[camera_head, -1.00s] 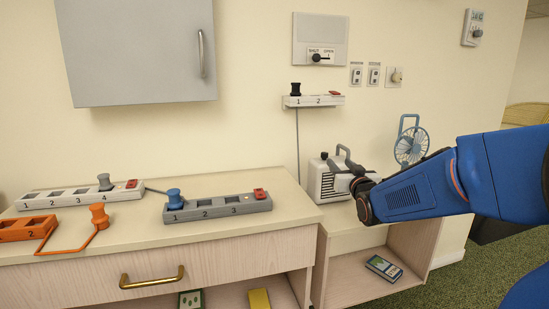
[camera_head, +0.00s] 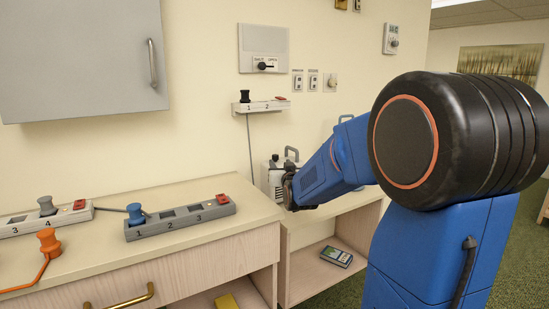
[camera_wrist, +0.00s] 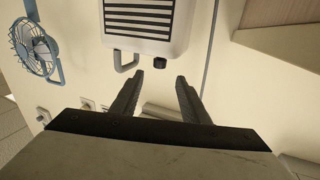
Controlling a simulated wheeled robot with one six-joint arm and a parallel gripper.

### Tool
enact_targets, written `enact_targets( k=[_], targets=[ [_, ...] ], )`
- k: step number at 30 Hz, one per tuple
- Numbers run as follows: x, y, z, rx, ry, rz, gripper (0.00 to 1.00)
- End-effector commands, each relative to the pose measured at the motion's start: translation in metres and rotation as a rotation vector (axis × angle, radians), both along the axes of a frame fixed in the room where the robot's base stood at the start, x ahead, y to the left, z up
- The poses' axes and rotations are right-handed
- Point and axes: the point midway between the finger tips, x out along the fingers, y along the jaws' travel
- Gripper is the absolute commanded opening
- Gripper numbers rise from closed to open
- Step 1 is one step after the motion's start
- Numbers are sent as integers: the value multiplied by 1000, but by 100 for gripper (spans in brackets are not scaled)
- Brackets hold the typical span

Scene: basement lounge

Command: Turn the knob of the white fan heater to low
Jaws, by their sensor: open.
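The white fan heater (camera_head: 266,178) stands on the lower shelf unit against the wall, partly covered by my arm in the head view. In the wrist view the heater (camera_wrist: 145,22) shows at the top with its dark grille. Its black knob (camera_wrist: 159,63) is on the edge facing my gripper, beside the grey handle (camera_wrist: 125,62). My gripper (camera_wrist: 160,78) is open and empty, with its fingertips just short of the knob and one to each side of it. The knob's setting cannot be read.
The blue fan (camera_wrist: 37,50) stands beside the heater. A wall-mounted power strip (camera_head: 262,104) with a hanging cable is above and to the left. The wooden counter (camera_head: 110,225) carries power strips and plugs. A dark device (camera_head: 336,257) lies on the lower shelf.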

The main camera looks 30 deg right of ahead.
Motion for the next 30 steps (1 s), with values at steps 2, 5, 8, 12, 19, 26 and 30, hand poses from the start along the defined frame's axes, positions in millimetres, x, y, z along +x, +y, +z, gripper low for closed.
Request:
enact_targets(
  k=[2, 5, 8, 12, 19, 26, 30],
  targets=[
    [13, -4, -1, 0, 1, 0, 41],
    [28, -9, -1, 0, 1, 0, 41],
    [43, -14, -1, 0, 1, 0, 41],
    [65, -20, -1, -1, 0, 1, 41],
    [92, -29, 0, 0, 0, 1, 41],
    [103, -32, 0, 0, 0, 1, 41],
    [103, -32, 0, 0, 0, 1, 41]
  ],
)
